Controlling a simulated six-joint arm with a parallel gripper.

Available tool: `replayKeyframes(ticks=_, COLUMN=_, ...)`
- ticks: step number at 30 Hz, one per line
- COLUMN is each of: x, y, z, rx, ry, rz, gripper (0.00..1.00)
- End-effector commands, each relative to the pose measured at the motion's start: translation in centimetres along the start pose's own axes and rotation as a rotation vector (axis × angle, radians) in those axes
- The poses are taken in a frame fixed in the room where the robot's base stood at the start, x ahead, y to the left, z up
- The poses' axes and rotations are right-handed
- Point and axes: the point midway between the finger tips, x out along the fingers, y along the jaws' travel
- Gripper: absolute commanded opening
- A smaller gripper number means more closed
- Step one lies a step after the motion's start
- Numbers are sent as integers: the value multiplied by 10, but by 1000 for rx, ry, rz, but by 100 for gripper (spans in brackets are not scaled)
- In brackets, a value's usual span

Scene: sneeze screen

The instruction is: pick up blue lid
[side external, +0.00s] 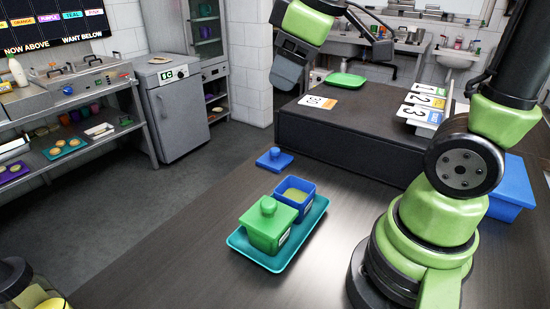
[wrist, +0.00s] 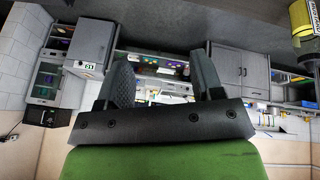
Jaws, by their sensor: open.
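The blue lid (side external: 274,159), with a small knob on top, lies on the dark table in the side external view, just behind the teal tray (side external: 244,250). An open blue container (side external: 308,204) with pale yellowish contents stands on the tray. Beside it is a green container (side external: 265,235) with a green knobbed lid on. My gripper (side external: 285,82) is high above the table, above and behind the blue lid and well apart from it. In the wrist view my gripper (wrist: 161,62) is open, with nothing between its fingers. The blue lid does not show there.
A dark raised box (side external: 330,137) stands behind the lid, bearing number cards (side external: 424,102) and a green tray (side external: 346,80). A blue bin (side external: 512,188) is at the right, partly hidden by my arm. The table left of the teal tray is clear.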

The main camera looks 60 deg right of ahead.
Motion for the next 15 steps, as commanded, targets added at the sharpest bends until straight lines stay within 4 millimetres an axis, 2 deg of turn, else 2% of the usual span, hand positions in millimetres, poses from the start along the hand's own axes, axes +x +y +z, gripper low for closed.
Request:
replayKeyframes(ticks=3, x=39, y=31, z=-16, rx=-286, ry=-106, rz=31, gripper=61)
replayKeyframes(ticks=7, x=87, y=63, z=-25, rx=-617, ry=-216, rz=29, gripper=61)
replayKeyframes(ticks=11, x=141, y=91, z=-22, rx=-948, ry=-323, rz=-13, gripper=61)
replayKeyframes(ticks=15, x=194, y=113, z=-11, rx=-1257, ry=-410, rz=-84, gripper=61)
